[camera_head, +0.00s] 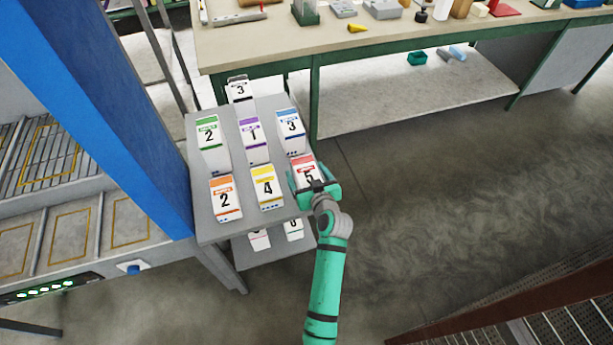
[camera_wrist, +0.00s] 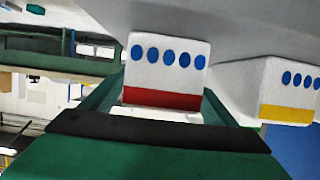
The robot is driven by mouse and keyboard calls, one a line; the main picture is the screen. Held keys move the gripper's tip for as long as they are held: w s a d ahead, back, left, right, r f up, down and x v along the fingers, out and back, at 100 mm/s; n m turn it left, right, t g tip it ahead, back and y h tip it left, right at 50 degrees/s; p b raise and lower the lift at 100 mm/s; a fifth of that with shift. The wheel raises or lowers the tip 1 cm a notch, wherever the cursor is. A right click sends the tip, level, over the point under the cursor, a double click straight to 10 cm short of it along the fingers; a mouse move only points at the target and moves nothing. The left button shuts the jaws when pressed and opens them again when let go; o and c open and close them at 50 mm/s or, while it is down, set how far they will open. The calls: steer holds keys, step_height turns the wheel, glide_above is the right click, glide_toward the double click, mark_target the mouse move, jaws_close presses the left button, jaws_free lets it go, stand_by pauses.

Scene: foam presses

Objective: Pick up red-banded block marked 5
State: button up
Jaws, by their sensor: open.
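The red-banded block marked 5 (camera_head: 306,172) stands at the front right corner of the grey shelf top (camera_head: 217,158). In the wrist view the same block (camera_wrist: 168,68) shows a white face with a row of blue dots and a red band. My gripper (camera_head: 314,187) is open at this block, with its green fingers on either side of it. Whether the fingers touch the block cannot be told. The far fingertips are partly hidden by the block in the wrist view.
The yellow-banded block marked 4 (camera_head: 266,188) stands close to the left. The blue-banded block marked 3 (camera_head: 290,130) is behind. More numbered blocks share the shelf, and some sit on a lower level. A workbench (camera_head: 375,40) is behind; floor (camera_head: 470,200) to the right is clear.

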steer(key=shift+c, duration=0.5)
steer(key=c, duration=1)
steer(key=shift+r, duration=0.1)
